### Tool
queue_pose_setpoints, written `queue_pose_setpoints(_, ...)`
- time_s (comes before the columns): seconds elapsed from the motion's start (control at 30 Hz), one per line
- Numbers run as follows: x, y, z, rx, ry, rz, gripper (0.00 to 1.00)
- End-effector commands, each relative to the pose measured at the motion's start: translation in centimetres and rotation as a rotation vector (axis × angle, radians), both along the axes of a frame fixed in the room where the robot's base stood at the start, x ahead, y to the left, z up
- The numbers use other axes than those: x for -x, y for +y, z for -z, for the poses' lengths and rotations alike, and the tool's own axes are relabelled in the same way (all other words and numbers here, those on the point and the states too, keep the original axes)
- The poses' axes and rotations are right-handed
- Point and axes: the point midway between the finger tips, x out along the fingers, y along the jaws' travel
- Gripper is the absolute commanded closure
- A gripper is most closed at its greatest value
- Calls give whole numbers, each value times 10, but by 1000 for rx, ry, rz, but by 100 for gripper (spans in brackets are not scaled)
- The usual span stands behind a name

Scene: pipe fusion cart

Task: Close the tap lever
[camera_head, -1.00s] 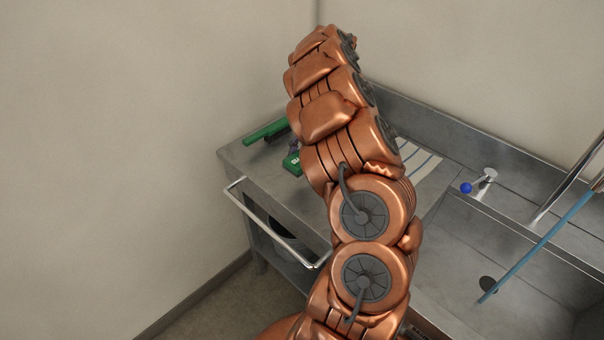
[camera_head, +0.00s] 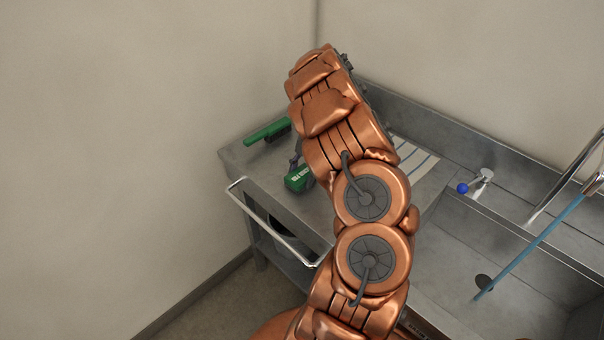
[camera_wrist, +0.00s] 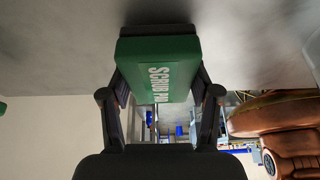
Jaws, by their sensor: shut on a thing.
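The tap lever (camera_head: 478,180), a short metal arm ending in a blue ball knob (camera_head: 462,188), stands on the sink's back ledge at the right in the head view. My gripper (camera_wrist: 160,100) is shut on a green block (camera_wrist: 158,68) with white lettering that seems to read "SCRUB PAD". The block also shows in the head view (camera_head: 298,178), over the left part of the counter, well to the left of the lever. My copper arm hides most of the gripper there. I cannot tell whether the block touches the counter.
A metal spout (camera_head: 568,175) rises at the right, and a thin light-blue streak (camera_head: 530,246) slants from it into the sink basin (camera_head: 455,262) by the drain. Another green object (camera_head: 266,131) lies at the counter's back left. A striped cloth or sheet (camera_head: 412,160) lies behind my arm.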

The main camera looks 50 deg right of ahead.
Motion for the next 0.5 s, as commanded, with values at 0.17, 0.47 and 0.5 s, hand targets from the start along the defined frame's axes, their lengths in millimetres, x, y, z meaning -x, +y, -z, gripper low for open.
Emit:
queue_pose_setpoints(0.17,0,0,4,-1,0,0,37)
queue_pose_setpoints(0.47,0,0,4,0,0,0,13)
queue_pose_setpoints(0.5,0,0,4,0,0,0,13)
